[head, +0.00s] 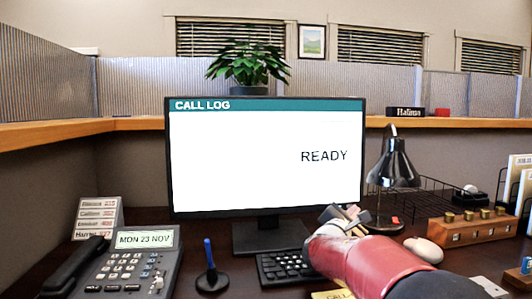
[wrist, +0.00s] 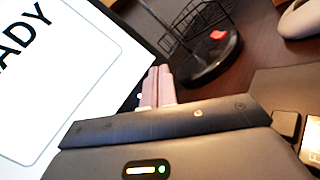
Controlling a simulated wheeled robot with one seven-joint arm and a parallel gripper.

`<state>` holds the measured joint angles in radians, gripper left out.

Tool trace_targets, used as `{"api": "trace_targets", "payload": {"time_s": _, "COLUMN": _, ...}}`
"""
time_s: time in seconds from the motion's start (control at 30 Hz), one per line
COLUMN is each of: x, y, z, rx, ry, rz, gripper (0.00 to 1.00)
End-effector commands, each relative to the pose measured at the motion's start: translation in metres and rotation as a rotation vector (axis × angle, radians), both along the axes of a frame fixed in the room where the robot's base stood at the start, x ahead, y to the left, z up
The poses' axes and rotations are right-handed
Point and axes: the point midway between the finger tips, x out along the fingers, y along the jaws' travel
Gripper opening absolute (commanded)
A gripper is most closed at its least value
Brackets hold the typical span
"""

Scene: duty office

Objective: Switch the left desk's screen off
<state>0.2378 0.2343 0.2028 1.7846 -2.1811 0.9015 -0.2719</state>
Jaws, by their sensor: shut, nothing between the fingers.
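The screen (head: 265,160) stands on the desk and is lit, showing a teal bar with "CALL LOG" and the word "READY" on white. Part of its lit face (wrist: 60,70) fills the left of the wrist view. My gripper (head: 345,213) is shut and empty, in front of the screen's lower right corner. In the wrist view its pale fingertips (wrist: 157,88) are together beside the screen's dark edge. I cannot tell whether they touch it. No power button shows clearly; the lower right bezel is partly hidden by my gripper.
A black desk lamp (head: 393,165) with a red switch on its base (wrist: 218,50) stands just right of the screen. A keyboard (head: 283,267), pen stand (head: 211,278) and phone (head: 125,265) lie in front. A mouse (head: 424,249) and wooden block (head: 465,231) are at right.

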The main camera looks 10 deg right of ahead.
Motion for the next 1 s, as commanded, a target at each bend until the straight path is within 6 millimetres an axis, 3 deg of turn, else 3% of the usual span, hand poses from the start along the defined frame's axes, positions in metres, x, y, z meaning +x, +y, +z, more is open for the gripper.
{"api": "trace_targets", "payload": {"time_s": 1.0, "x": 0.012, "y": 0.001, "z": 0.000, "rx": 0.000, "ry": 0.000, "rz": 0.000, "gripper": 0.00}}
